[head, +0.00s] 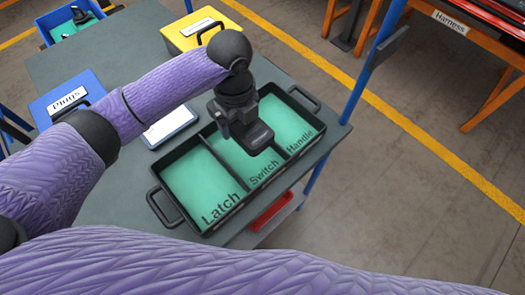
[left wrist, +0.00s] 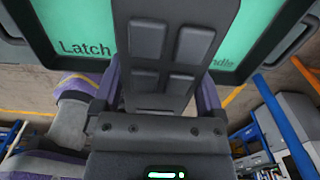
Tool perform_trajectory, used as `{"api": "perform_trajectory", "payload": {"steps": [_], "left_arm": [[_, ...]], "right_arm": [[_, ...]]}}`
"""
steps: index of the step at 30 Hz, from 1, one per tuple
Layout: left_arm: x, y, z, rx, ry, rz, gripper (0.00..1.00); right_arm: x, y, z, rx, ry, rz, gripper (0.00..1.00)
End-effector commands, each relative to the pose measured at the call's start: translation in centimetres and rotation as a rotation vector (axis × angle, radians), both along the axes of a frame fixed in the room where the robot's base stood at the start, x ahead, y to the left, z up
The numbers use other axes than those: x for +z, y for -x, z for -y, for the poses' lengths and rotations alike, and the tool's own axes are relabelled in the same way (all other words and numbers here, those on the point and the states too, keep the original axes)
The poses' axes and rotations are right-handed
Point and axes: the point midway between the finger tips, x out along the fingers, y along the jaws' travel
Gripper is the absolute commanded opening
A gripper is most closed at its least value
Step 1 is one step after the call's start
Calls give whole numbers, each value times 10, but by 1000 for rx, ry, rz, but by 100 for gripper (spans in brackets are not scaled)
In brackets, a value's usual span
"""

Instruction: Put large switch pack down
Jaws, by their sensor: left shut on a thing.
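A black tray (head: 178,200) with a green floor lies on the grey table. Its three compartments are marked Latch, Switch and Handle. My left gripper (head: 243,122) is above the middle Switch compartment (head: 232,160), pointing down. It is shut on the large switch pack (head: 257,138), a dark block. In the left wrist view the pack (left wrist: 165,50) shows several raised rectangular pads and covers the middle of the tray. The visible floor of the compartments looks bare. I cannot tell the gap between pack and floor. My right gripper is not in view.
A blue Plugs box (head: 66,97) and a yellow box (head: 198,28) stand on the table (head: 120,50) behind the tray, near a white-faced tablet (head: 170,126). A blue post (head: 352,100) rises at the table's right corner. A red bin (head: 270,212) sits below the table edge.

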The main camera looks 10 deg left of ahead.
Motion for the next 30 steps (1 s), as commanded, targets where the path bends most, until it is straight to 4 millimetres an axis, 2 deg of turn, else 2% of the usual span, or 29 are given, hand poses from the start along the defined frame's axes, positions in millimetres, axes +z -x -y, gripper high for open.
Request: {"api": "perform_trajectory", "payload": {"steps": [4, 14, 24, 25, 26, 30], "left_arm": [[-40, 1, 1, 0, -2, -6, 23], [-96, 1, 0, 0, -2, -4, 23], [-100, 0, 0, -1, -1, 0, 23], [-100, 0, 0, -1, -1, 0, 95], [-100, 0, 0, -1, -1, 0, 100], [-100, 0, 0, -1, -1, 0, 100]], "right_arm": [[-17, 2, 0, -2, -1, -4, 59], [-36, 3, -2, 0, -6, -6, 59], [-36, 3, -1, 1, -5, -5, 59], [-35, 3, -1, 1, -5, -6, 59], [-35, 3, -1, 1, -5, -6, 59], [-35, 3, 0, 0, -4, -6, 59]]}}
